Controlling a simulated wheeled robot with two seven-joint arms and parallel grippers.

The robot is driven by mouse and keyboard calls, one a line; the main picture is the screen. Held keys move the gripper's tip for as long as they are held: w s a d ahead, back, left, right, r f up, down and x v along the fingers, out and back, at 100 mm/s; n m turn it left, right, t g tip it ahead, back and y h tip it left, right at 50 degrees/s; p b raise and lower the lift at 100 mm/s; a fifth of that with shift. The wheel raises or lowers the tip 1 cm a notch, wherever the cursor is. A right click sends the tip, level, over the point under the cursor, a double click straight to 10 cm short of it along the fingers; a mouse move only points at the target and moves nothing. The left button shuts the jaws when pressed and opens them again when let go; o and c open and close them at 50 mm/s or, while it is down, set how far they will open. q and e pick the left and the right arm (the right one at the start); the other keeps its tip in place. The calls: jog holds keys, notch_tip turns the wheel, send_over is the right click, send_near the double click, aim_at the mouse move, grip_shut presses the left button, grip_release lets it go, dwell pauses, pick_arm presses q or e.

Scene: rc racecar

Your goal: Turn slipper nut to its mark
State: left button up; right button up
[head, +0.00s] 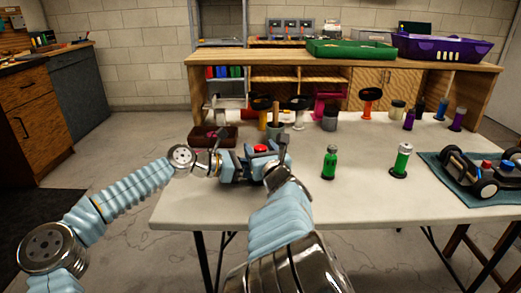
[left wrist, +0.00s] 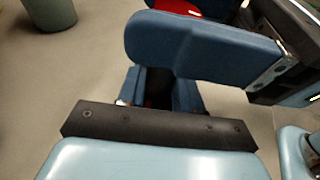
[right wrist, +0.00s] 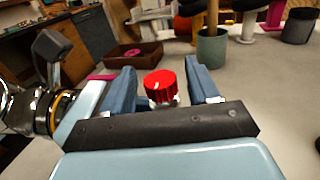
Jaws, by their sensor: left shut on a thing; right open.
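The red ribbed slipper nut (head: 260,149) shows between the grippers at the table's near left. In the right wrist view the nut (right wrist: 161,84) stands between the two blue fingers of my right gripper (right wrist: 163,88), with gaps on both sides. A pale line shows on its face. My right gripper is open around it. My left gripper (left wrist: 160,92) is shut on a dark part, mostly hidden between its fingers. A red patch of the nut (left wrist: 178,6) shows at the top of the left wrist view, partly behind a blue finger. I cannot make out a separate mark.
A green bottle (head: 329,162) and a white-and-green bottle (head: 402,160) stand right of the grippers. A car chassis (head: 470,172) lies on a teal mat (head: 430,160) at the right. A brown tray (head: 213,137) and several spools stand behind. The table's front middle is clear.

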jog(key=shift+s, duration=0.15)
jog(key=v, duration=1.1)
jog(key=shift+s+d, duration=0.1)
jog(key=shift+s, duration=0.25)
pick_arm(q)
jog(key=o, duration=1)
jog(key=shift+o, duration=0.2)
jog(key=shift+a, duration=0.1)
jog(key=v, duration=1)
jog(key=shift+s+a+r, duration=0.15)
jog(key=shift+a, duration=0.15)
jog(key=shift+s+a+r, duration=0.2)
jog(key=shift+a, duration=0.3)
